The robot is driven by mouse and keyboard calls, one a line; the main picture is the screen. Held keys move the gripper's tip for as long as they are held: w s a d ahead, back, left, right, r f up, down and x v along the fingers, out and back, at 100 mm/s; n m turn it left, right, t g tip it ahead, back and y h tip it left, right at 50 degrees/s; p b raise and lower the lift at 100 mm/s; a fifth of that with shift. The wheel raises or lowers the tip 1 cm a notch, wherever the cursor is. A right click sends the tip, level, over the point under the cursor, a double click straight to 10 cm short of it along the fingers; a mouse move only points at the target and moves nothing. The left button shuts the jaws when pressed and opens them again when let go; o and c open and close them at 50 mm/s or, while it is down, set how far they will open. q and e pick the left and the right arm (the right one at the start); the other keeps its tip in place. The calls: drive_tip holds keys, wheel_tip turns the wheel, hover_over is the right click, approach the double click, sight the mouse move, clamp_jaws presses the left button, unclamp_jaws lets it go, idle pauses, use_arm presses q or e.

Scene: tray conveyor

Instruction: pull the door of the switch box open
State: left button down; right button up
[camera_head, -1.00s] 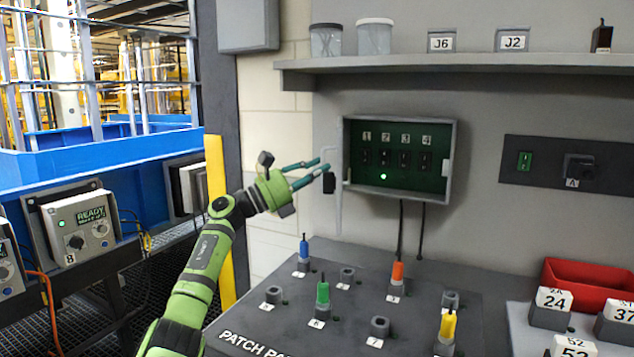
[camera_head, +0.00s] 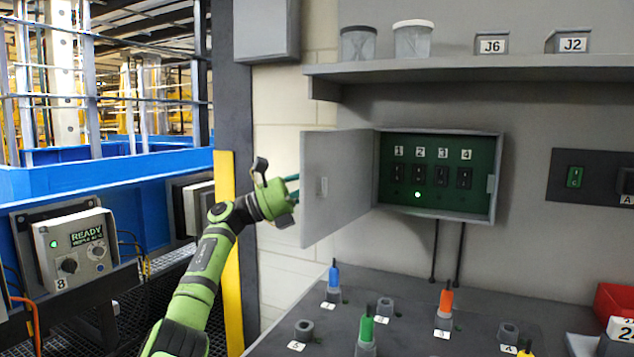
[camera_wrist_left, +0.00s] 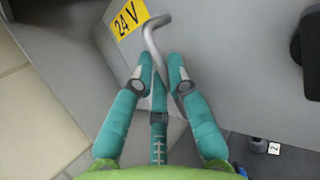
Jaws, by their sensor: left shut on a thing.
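The switch box (camera_head: 497,180) is on the wall with its dark green inside showing: switches numbered 1 to 4 and one lit green lamp. Its grey door (camera_head: 345,205) stands wide open, swung to the left, with its inner face and a small latch plate showing. My left gripper (camera_head: 293,188) is at the door's outer side, its fingertips hidden behind the door. In the left wrist view the gripper (camera_wrist_left: 161,78) is shut on the bent grey door handle (camera_wrist_left: 152,32), beside a yellow "24 V" label (camera_wrist_left: 128,18). My right gripper is not in view.
A shelf (camera_head: 450,73) with jars and labelled blocks runs above the box. Below is a dark panel (camera_head: 400,325) with coloured plugs and sockets. A yellow post (camera_head: 226,215) and a control unit (camera_head: 75,248) are at left.

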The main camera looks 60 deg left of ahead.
use_arm(q)
drive_tip(key=shift+w+a+r, duration=0.1)
drive_tip(key=shift+a+r, duration=0.05)
drive_tip(key=c, duration=1.2)
unclamp_jaws()
drive_tip(key=shift+w, duration=0.15)
drive_tip(key=v, duration=1.1)
drive_tip(key=shift+s+f, duration=0.25)
drive_tip(key=shift+f, duration=0.1)
drive_tip(key=shift+a, duration=0.1)
